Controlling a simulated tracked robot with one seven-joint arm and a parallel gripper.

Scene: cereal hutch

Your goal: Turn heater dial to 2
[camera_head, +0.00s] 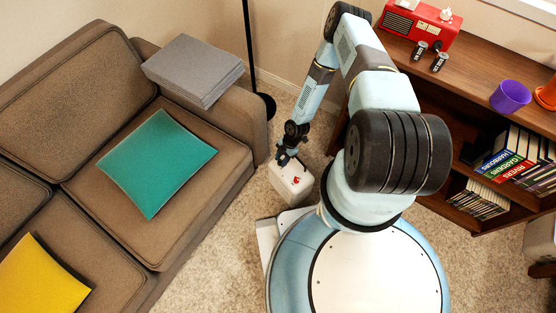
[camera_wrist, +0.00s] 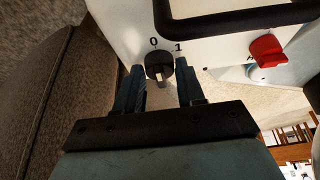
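The heater (camera_head: 291,186) is a small white box on the carpet between the sofa and my base, with a red part on top. In the wrist view its white face (camera_wrist: 215,45) carries a round black dial (camera_wrist: 160,62) with a light mark low on it. A printed 0 is above the dial and a 1 at its upper right; no 2 is visible. My gripper (camera_wrist: 160,72) is open, one finger on each side of the dial; whether they touch it is unclear. In the head view my gripper (camera_head: 286,157) is at the heater's upper edge.
A red knob (camera_wrist: 266,48) and a black handle (camera_wrist: 230,18) are on the heater. A brown sofa (camera_head: 215,148) stands close on the left, with a dark pole (camera_head: 248,45) behind its arm. A wooden bookshelf (camera_head: 470,70) is at right. Carpet is bare in front of the sofa.

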